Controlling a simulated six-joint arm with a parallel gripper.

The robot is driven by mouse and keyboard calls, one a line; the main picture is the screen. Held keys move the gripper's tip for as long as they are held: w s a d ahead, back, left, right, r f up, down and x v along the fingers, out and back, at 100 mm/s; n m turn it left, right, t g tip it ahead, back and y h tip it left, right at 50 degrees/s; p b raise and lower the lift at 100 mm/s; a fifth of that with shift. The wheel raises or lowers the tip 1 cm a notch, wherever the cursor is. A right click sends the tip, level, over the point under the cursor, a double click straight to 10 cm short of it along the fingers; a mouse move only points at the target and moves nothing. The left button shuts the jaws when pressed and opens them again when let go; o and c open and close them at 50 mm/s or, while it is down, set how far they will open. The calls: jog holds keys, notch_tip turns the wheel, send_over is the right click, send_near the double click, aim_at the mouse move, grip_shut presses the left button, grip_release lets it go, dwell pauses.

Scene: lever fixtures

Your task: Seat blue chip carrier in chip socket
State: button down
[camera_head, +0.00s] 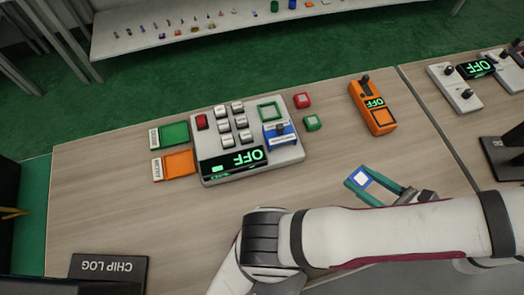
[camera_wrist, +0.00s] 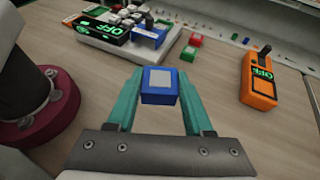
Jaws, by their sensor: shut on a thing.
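The blue chip carrier (camera_head: 363,178), a small block with a pale square top, is held between the teal fingers of my gripper (camera_head: 369,182). In the wrist view the carrier (camera_wrist: 159,86) sits level between the fingertips of my gripper (camera_wrist: 160,92), above the table. The grey console (camera_head: 209,147) stands to the left, apart from the carrier. On its right side are a green square frame (camera_head: 260,109) and a blue fixture (camera_head: 289,137) with a dark lever. I cannot tell for sure which of these is the chip socket.
Red (camera_head: 302,100) and green (camera_head: 312,123) blocks lie right of the console. An orange switch box (camera_head: 378,117) reading OFF stands further right. Green (camera_head: 174,134) and orange (camera_head: 179,164) trays lie left of the console. Wood between console and gripper is clear.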

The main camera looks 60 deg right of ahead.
jog(key=shift+s+a, duration=0.15)
jog(key=shift+a, duration=0.05)
send_over(322, 164)
notch_tip(322, 164, down, 7)
jog(key=shift+a+f, duration=0.1)
jog(key=shift+a, duration=0.05)
notch_tip(322, 164, down, 3)
jog(key=shift+f, duration=0.45)
jog(key=shift+c, duration=1.5)
grip_release()
jog(key=shift+o, duration=0.5)
jog(key=v, duration=0.5)
jog(key=shift+s+r, duration=0.15)
jog(key=shift+s, duration=0.1)
